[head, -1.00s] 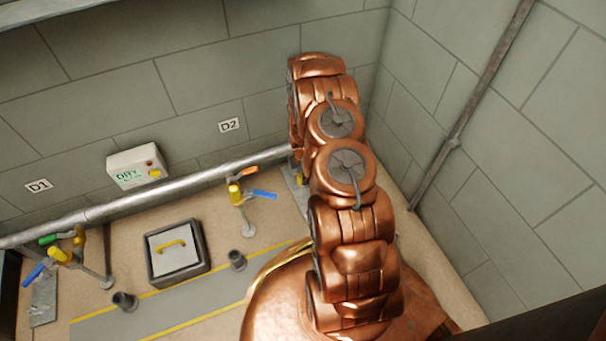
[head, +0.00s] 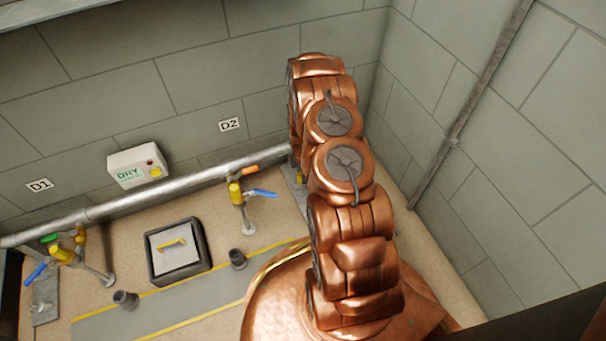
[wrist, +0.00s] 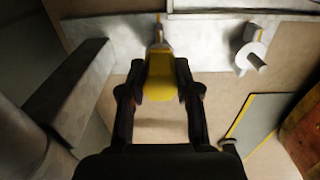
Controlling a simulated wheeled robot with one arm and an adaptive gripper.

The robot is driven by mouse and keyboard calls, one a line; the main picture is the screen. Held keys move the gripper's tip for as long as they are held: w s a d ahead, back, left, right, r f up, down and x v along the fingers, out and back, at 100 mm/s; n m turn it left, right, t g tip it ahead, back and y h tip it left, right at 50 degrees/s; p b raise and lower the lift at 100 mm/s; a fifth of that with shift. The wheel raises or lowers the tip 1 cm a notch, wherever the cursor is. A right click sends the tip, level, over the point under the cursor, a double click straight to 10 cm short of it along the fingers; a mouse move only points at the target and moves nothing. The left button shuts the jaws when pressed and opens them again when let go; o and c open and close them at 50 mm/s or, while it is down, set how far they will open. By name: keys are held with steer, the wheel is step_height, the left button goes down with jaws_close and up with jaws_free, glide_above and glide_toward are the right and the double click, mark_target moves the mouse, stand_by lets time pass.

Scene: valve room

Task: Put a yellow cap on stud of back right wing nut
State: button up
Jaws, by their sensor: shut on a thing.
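In the wrist view my gripper (wrist: 160,85) is shut on a yellow cap (wrist: 162,76), held between its two black fingers. Just past the cap a thin upright metal piece (wrist: 158,34) with some yellow on it shows, on or above a pale metal plate (wrist: 205,45). I cannot tell whether the cap touches that piece, and its lower part is hidden by the cap. A strip of a grey plate (head: 299,197) shows left of my arm.
A dark grey beam-like piece (wrist: 68,88) stands close left of my gripper. In the head view, valves with blue levers (head: 262,193), a lidded box (head: 202,252) and a wall pipe (head: 150,195) are left of my arm.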

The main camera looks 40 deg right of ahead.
steer(key=o, duration=1)
steer(key=shift+o, duration=0.4)
steer(key=o, duration=0.4)
steer(key=shift+r, duration=0.1)
steer(key=shift+r+p, duration=1.45)
steer(key=shift+r, duration=2.25)
